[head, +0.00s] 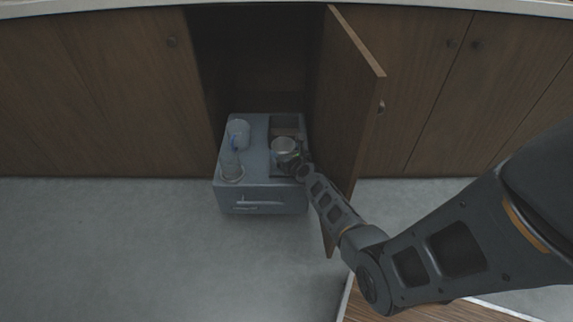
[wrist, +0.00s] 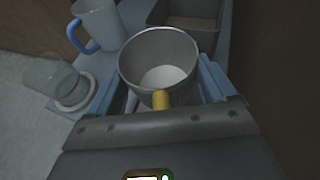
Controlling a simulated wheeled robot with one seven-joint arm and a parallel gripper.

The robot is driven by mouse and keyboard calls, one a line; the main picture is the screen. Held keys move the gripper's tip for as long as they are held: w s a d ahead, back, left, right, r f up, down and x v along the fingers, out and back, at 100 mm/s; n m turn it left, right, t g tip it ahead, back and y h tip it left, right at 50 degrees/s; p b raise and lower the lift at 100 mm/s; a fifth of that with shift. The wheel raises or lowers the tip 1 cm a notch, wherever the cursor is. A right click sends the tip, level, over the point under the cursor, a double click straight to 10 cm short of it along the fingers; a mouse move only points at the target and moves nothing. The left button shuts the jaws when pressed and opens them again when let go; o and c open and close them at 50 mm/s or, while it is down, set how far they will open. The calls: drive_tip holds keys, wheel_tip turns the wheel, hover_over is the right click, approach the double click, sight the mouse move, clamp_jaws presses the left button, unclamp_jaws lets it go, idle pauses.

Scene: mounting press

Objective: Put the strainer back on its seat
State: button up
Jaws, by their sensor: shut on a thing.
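The round metal cup-shaped strainer (head: 284,147) is at the right side of the grey pull-out unit (head: 258,199). In the wrist view the strainer (wrist: 158,47) is open at the top, with a pale inside bottom and a yellow piece at its near side. My gripper (head: 299,163) is shut on it, with a blue finger on each side in the wrist view (wrist: 170,84). The strainer looks about upright. Its underside is hidden, so I cannot tell whether it touches the surface below. I cannot make out which part is its seat.
A pale jug with a blue handle (wrist: 98,24) stands left of the strainer. A clear glass vessel on a pale ring (wrist: 76,92) is nearer, at the left edge. An open dark compartment (wrist: 190,14) lies behind.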

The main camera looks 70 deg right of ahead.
drive_tip(key=shift+f+b, duration=1.55)
drive_tip(key=shift+f, duration=0.15)
drive_tip(key=shift+f, duration=0.2)
drive_tip(key=o, duration=1)
drive_tip(key=shift+r, duration=0.25)
drive_tip(key=p+v, duration=0.6)
drive_tip(key=v, duration=0.6)
